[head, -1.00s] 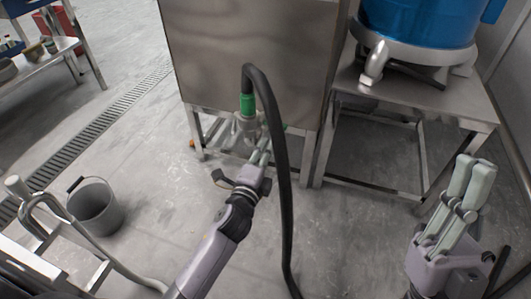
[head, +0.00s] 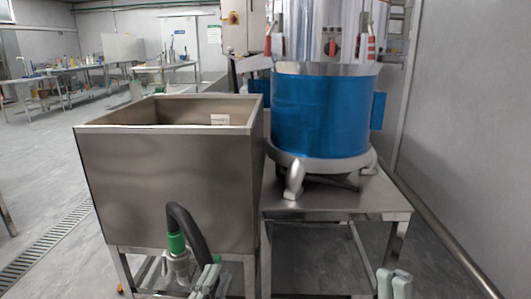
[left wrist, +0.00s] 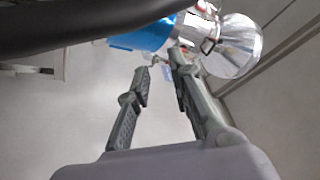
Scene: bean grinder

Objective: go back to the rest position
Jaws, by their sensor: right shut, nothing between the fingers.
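My left gripper (head: 209,278) shows only its fingertips at the bottom of the head view, beside the black hose (head: 188,228) and below the green collar (head: 176,243) of the tank's outlet valve (head: 178,265). In the left wrist view its fingers (left wrist: 159,66) stand apart with nothing between them, so it is open and empty. The hose crosses the top of that view. My right gripper (head: 394,282) shows at the bottom right of the head view, its fingers upright, close together and empty. Both arms are otherwise out of the head view.
A steel tank (head: 165,185) on legs stands ahead at left. A blue-bodied grinder (head: 318,115) stands on a steel table (head: 335,205) at right, near the grey wall (head: 465,130). A floor drain (head: 45,245) and open floor lie at far left.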

